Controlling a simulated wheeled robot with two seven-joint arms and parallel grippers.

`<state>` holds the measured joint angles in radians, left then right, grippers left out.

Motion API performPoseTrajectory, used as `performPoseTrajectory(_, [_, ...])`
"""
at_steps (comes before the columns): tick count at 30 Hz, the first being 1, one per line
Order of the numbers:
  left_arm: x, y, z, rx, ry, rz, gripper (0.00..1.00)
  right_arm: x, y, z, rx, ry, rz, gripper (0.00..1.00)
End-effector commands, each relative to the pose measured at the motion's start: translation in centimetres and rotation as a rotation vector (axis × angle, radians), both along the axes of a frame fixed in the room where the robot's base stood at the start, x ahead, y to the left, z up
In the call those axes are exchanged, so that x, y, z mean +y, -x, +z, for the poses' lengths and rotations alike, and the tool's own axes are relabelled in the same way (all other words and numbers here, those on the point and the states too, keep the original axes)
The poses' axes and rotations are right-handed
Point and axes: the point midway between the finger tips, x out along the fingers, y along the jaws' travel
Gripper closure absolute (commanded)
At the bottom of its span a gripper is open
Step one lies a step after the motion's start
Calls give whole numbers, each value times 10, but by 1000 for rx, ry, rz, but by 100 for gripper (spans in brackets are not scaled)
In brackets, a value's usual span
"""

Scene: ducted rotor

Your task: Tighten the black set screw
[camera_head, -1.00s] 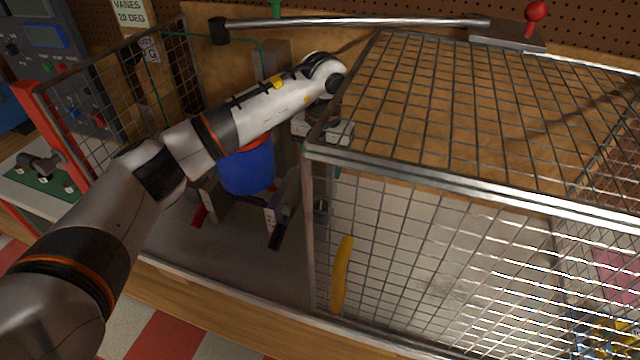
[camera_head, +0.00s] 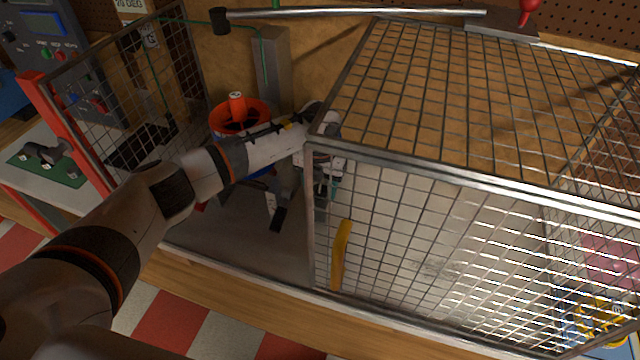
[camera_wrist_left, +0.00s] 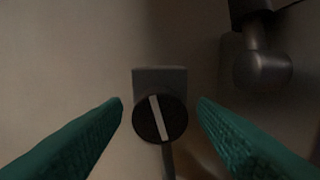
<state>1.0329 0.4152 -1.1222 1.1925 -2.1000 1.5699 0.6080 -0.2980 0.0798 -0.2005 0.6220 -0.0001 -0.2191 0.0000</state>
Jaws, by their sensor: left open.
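The black set screw (camera_wrist_left: 160,121) shows in the left wrist view as a round black head with a white line across it, slightly tilted from vertical. It sits at the front of a small grey block (camera_wrist_left: 160,76). My left gripper (camera_wrist_left: 160,104) is open, with one green finger on each side of the screw head and a gap on both sides. In the head view my left gripper (camera_head: 325,188) points down behind the corner of the wire cage, partly hidden by mesh. The screw cannot be made out there. My right gripper is not in view.
A wire mesh cage (camera_head: 480,185) with a yellow handle (camera_head: 341,256) stands right of my arm. A mesh panel with a red post (camera_head: 66,135) stands left. A dark metal fitting (camera_wrist_left: 264,67) is close to the right finger.

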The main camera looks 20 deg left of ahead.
Motion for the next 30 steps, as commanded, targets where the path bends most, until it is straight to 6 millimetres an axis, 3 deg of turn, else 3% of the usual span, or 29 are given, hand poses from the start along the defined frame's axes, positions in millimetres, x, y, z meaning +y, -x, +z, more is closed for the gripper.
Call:
performPoseTrajectory(2, [0,0,0,0,0,0,48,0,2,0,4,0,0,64])
performPoseTrajectory(10, [0,0,1,0,0,0,91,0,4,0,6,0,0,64])
performPoseTrajectory(21, [0,-1,-3,-2,-1,-219,91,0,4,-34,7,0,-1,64])
performPoseTrajectory(30, [0,0,1,0,0,-257,91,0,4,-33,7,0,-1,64])
